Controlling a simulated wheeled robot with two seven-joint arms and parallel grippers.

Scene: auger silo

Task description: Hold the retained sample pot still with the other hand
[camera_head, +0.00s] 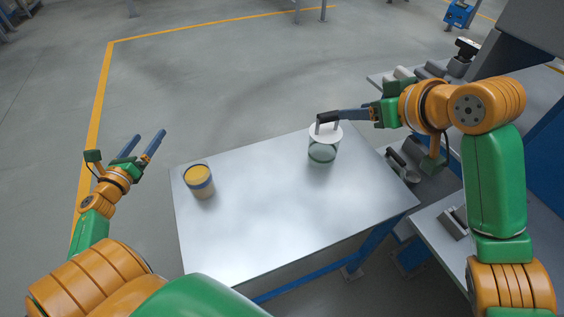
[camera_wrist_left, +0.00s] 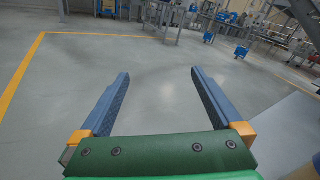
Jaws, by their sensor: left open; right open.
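A clear greenish pot (camera_head: 322,153) with a white lid (camera_head: 325,135) and a dark handle on top stands upright at the back right of the metal table (camera_head: 265,225). My right gripper (camera_head: 338,114) is at that handle, fingers pointing left; whether they touch it cannot be told. Which one is the retained sample pot I cannot tell. My left gripper (camera_head: 150,134) is open and empty, left of the table; in the left wrist view (camera_wrist_left: 160,74) only floor lies between its fingers.
The table between and in front of the two pots is clear. Grey benches with metal fittings (camera_head: 455,222) stand at the right, beside my right arm. The floor left of and behind the table is open, with a yellow line (camera_head: 99,110) on it.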

